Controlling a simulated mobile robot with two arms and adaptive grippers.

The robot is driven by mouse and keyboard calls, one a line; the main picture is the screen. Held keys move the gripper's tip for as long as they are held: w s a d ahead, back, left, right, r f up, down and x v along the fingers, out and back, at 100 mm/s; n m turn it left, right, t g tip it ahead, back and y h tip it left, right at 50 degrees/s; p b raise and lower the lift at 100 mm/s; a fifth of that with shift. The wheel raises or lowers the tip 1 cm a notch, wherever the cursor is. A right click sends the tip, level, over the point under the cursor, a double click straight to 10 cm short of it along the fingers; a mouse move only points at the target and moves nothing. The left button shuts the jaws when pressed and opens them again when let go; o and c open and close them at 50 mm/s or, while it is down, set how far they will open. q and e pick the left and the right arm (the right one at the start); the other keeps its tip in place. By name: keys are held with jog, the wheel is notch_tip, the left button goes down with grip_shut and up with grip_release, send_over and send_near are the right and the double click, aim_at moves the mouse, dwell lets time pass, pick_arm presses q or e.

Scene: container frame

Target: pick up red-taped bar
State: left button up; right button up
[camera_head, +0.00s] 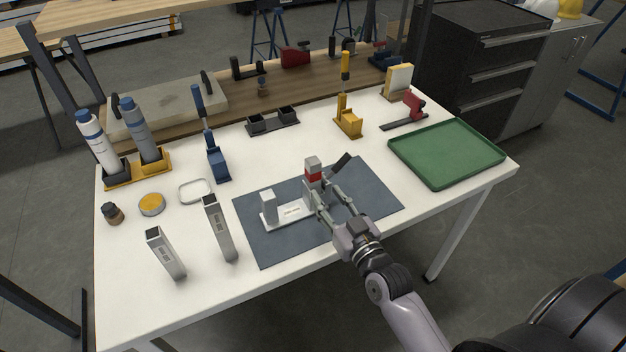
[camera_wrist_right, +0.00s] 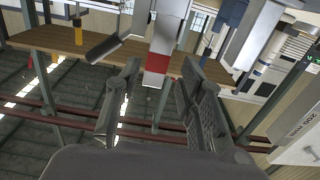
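The red-taped bar (camera_head: 312,165) stands upright at the right end of a white fixture (camera_head: 290,214) on the dark mat. It is light grey with a red band near its top. In the right wrist view the bar (camera_wrist_right: 168,35) comes down from the top edge, its red band and grey end lying between the fingers. My right gripper (camera_head: 335,198) is open, close in front of the bar; the fingers (camera_wrist_right: 155,95) show gaps to both sides. Contact is not visible. The bar's lower part is partly hidden by a finger. My left gripper is not in view.
A pale block (camera_head: 268,206) stands at the fixture's left end. Two grey bars (camera_head: 165,254) (camera_head: 220,229) stand left of the mat (camera_head: 375,190). A green tray (camera_head: 445,155) lies at right.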

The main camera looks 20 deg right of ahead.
aim_at(316, 181)
jog(key=w+p, duration=0.1)
jog(key=w, duration=0.7)
jog(key=shift+w+a, duration=0.15)
jog(key=shift+w, duration=0.05)
jog(key=shift+s, duration=0.1)
jog(key=shift+c, duration=0.5)
grip_shut()
